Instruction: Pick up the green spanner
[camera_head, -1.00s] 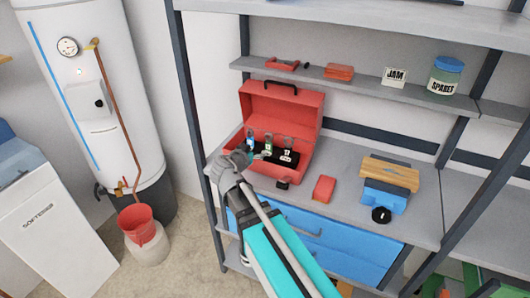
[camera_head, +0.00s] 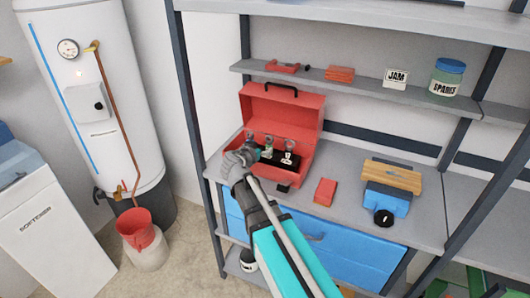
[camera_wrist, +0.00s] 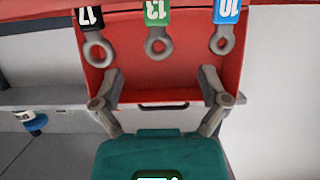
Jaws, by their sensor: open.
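My gripper (camera_wrist: 163,101) is open and empty. Its fingers are spread on either side of the green spanner's line, with the ring end apart from them. In the head view my gripper (camera_head: 245,156) is at the toolbox's left front, partly hiding the spanners.
A small red box (camera_head: 325,192) lies on the shelf right of the toolbox. A blue tool with a wooden top (camera_head: 390,185) stands further right. The upper shelf (camera_head: 340,88) holds jars and small items. A dark rack post (camera_head: 200,130) stands left of the toolbox.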

